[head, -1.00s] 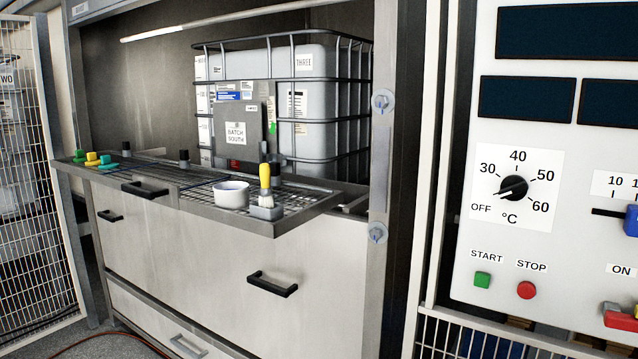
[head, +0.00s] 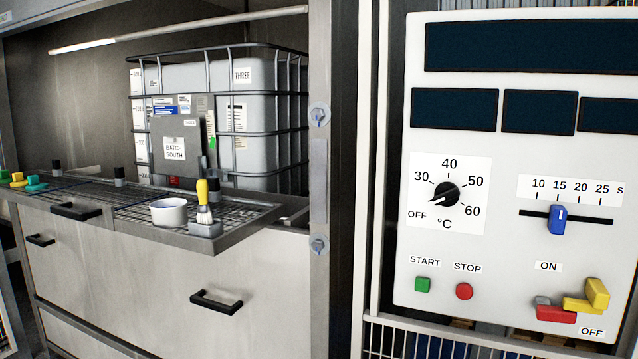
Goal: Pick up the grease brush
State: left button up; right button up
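The grease brush (head: 203,199) has a yellow handle and pale bristles. It stands upright, bristles down, at a small grey block-shaped holder (head: 206,230) near the right front corner of the wire rack shelf (head: 260,220). Whether the bristles sit in the holder or behind its edge is hard to tell. A white round bowl (head: 169,212) stands just left of the brush. Neither of my grippers shows in the head view.
A caged tank (head: 270,115) stands behind the shelf. Green, yellow and teal pieces (head: 17,179) lie at the shelf's left end. A metal post (head: 320,180) and control panel (head: 500,250) with dial, slider and buttons stand right. Black handles (head: 216,302) protrude below the shelf.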

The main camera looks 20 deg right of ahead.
aim_at(205, 215)
jog(key=i+j+z, duration=0.25)
jog(key=i+j, duration=0.45)
